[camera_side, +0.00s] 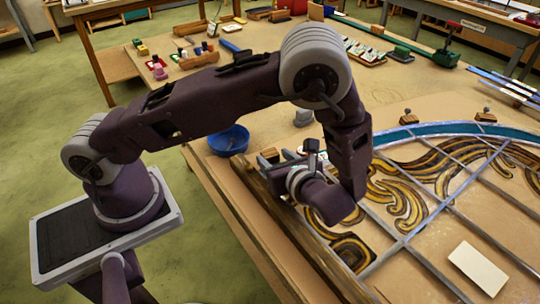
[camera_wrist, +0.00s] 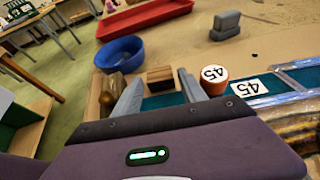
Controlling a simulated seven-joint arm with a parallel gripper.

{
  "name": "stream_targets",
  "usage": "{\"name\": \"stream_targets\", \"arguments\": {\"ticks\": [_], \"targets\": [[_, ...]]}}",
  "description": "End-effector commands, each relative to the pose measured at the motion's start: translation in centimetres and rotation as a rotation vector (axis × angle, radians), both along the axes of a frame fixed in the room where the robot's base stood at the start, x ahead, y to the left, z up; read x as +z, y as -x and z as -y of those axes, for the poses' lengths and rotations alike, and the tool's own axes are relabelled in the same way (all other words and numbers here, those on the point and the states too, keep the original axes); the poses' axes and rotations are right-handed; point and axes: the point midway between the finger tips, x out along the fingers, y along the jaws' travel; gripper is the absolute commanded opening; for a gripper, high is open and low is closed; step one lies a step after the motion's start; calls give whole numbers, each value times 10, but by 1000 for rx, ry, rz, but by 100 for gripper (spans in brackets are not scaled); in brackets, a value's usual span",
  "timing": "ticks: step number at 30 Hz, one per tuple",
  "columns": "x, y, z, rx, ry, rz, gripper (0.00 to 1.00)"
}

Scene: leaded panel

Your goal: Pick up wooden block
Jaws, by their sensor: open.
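In the wrist view a small striped brown wooden block (camera_wrist: 160,77) shows just beyond and between the two grey fingers of my gripper (camera_wrist: 160,94). The fingers are spread apart with a gap, and nothing is held between them. A strip of teal glass shows between the fingers, in front of the block. In the side view a small brown block (camera_side: 270,155) sits by the wooden rail near the blue bowl; it looks like the same block. My wrist hangs low over the panel's near edge there, and the fingertips are mostly hidden.
A blue bowl (camera_wrist: 120,55) stands behind the block. A rounder brown piece (camera_wrist: 113,83) is at left. The leaded panel (camera_side: 440,170) fills the table's right.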

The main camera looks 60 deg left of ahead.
Motion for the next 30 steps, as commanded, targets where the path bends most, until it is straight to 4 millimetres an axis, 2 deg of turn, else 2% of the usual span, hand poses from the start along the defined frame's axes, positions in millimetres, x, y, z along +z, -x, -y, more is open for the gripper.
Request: {"name": "stream_targets", "arguments": {"ticks": [3, 10, 11, 18, 26, 30], "targets": [[-6, -3, -15, 2, 0, 0, 49], [-8, -4, -18, 0, 2, 2, 49], [-8, -4, -18, 1, 2, 1, 45], [-8, -4, -18, 1, 3, 2, 0], [-4, -4, -18, 2, 3, 3, 0], [16, -4, -18, 3, 5, 6, 0]]}}
